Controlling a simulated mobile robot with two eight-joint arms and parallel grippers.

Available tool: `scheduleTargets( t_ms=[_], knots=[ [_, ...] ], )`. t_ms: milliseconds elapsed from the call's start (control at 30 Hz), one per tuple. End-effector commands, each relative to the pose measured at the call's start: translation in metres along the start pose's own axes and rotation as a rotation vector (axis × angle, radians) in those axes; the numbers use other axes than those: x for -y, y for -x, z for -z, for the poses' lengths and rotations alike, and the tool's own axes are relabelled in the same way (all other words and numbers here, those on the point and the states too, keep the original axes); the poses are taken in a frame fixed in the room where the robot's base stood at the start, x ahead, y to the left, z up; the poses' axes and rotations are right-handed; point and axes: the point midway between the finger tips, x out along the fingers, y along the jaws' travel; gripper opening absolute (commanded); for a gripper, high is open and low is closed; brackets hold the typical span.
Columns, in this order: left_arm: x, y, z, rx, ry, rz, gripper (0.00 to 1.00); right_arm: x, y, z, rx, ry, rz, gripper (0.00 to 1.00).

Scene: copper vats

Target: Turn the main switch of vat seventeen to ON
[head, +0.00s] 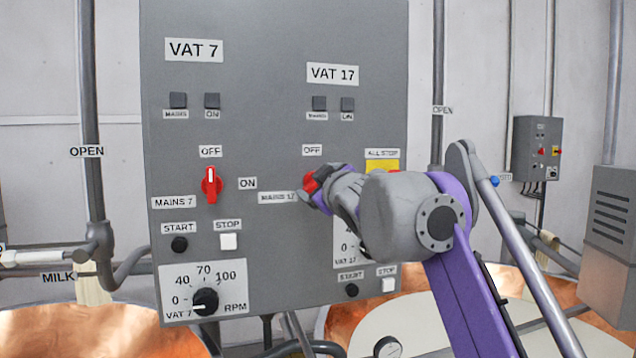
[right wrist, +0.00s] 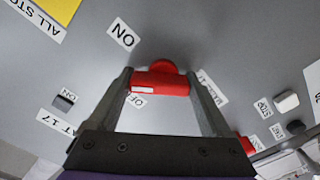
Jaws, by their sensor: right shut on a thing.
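The red main switch of vat 17 (head: 309,183) is on the grey control panel, below its OFF label (head: 312,150) and right of the MAINS 17 label (head: 278,197). My right gripper (head: 316,192) is at this switch and covers part of it. In the right wrist view, the fingers are shut on the two ends of the red handle (right wrist: 165,84). The handle's white mark is at its left end, by the partly hidden OFF label (right wrist: 137,101). The ON label (right wrist: 122,36) is above left, clear of the fingers; my gripper hides it in the head view. My left gripper is not in view.
The red vat 7 switch (head: 212,185) is left on the same panel, its white mark upright towards OFF. The yellow ALL STOP plate (head: 382,165) is close right of my gripper. START (head: 351,290) and STOP (head: 389,285) buttons are below. Copper vats stand beneath.

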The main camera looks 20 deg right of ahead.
Motion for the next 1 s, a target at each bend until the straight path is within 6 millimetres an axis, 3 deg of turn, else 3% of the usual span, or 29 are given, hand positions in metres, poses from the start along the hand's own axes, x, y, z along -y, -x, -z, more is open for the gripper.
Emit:
scheduleTargets(
  t_ms=[600, 1000],
  knots=[
    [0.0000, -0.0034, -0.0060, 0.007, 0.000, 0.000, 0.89, 0.0008, -0.0002, -0.0025, 0.000, -0.537, 0.000, 0.27],
    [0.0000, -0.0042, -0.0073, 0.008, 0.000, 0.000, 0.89, 0.0010, -0.0001, -0.0028, 0.000, -0.702, 0.000, 0.27]
  ],
)
